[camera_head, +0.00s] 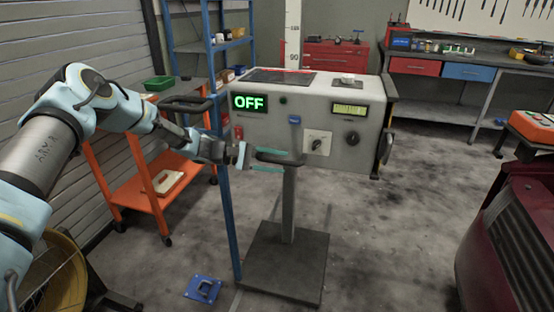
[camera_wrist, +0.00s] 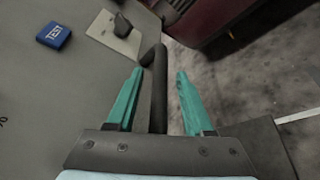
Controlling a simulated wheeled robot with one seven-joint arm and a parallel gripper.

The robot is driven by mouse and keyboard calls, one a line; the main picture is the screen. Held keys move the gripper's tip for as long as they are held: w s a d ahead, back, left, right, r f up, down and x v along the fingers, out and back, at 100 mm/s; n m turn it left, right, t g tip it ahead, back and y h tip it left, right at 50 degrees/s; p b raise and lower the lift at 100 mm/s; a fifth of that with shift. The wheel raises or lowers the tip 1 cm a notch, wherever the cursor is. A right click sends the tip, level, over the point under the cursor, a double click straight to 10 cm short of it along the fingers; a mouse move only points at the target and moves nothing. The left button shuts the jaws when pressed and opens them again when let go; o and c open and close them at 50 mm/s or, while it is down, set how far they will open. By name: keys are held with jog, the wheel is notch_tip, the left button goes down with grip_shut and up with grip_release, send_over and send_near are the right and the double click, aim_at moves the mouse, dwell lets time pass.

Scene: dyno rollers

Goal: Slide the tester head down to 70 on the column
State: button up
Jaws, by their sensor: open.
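The tester head (camera_head: 300,115) is a grey box with a green "OFF" display, a dial and a switch. It sits on an upright column (camera_head: 289,200), whose pale upper part (camera_head: 293,35) rises behind the head. My gripper (camera_head: 277,160) is at the head's lower front edge, beside a dark bar handle (camera_head: 283,158). In the wrist view, my gripper (camera_wrist: 158,90) is open, with the handle (camera_wrist: 158,80) between its teal fingers.
The column stands on a dark floor plate (camera_head: 285,265). A blue bracket (camera_head: 203,288) lies on the floor. An orange cart (camera_head: 150,165) and blue shelf frame (camera_head: 228,220) stand left. A dark red machine (camera_head: 510,240) stands right. Floor between plate and machine is clear.

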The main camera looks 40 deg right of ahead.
grip_shut()
dwell(0.5)
dwell(1.0)
